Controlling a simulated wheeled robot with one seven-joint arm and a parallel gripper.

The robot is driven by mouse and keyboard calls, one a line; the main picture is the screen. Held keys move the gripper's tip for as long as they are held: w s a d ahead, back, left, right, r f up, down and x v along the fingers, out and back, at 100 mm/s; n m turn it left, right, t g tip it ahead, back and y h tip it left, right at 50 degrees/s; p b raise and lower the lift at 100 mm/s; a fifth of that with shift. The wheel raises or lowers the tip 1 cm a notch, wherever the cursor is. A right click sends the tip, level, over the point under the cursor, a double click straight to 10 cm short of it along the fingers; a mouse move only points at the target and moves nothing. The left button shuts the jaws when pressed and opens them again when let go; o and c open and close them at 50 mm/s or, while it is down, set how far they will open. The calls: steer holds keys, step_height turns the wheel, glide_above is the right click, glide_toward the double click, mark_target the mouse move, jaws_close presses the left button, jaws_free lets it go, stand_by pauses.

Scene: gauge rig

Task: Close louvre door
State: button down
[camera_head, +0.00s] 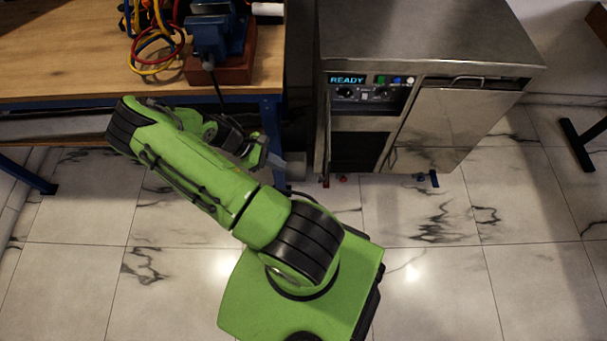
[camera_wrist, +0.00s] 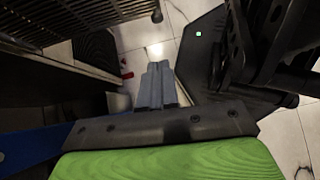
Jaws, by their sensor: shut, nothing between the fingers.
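The louvre door (camera_head: 325,138) stands open at the left of the metal cabinet (camera_head: 430,45). It shows nearly edge-on in the head view, jutting towards the front, with the dark compartment (camera_head: 358,152) uncovered to its right. In the wrist view a dark slatted panel (camera_wrist: 75,18) at the upper left looks like this door. My gripper (camera_head: 292,163) is low, just left of the door, with a small gap in the head view. Its grey fingers (camera_wrist: 157,82) are together and empty in the wrist view. Contact with the door cannot be told.
A wooden workbench (camera_head: 70,55) with a blue vise (camera_head: 218,35) and coloured cables (camera_head: 155,45) stands at the left, close to my arm. The cabinet's plain right door (camera_head: 440,125) is beside the compartment. The marble floor (camera_head: 450,270) in front is clear.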

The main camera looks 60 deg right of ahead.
steer(key=s+r+b+x, duration=0.1)
steer(key=b+x, duration=0.1)
steer(key=x, duration=0.8)
steer(key=shift+s+d+r, duration=0.3)
steer(key=shift+s+d, duration=0.05)
steer(key=shift+s, duration=0.05)
steer(key=shift+s, duration=0.1)
